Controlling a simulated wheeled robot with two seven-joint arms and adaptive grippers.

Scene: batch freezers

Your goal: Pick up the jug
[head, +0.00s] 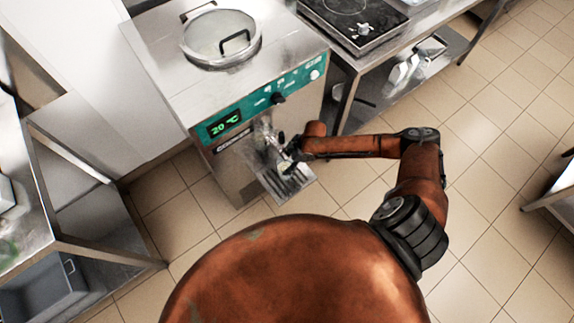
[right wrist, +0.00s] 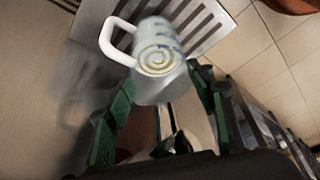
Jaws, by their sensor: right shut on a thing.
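The jug (right wrist: 157,45) shows in the right wrist view as a pale, bluish cup shape with a white handle (right wrist: 108,38) on its left side and rings on its round end. My right gripper (right wrist: 163,80) has its green-padded fingers on both sides of the jug's near part and is shut on it. In the head view my right gripper (head: 287,153) is at the front of the freezer, just above its slotted drip tray (head: 303,177). There the jug is too small and covered to make out clearly. My left gripper is not in view.
The batch freezer (head: 165,55) has a teal panel reading 20 °C and a round lidded opening (head: 220,38) on top. A steel table with a black hob (head: 352,18) stands to its right. A steel bench (head: 100,252) is at the left.

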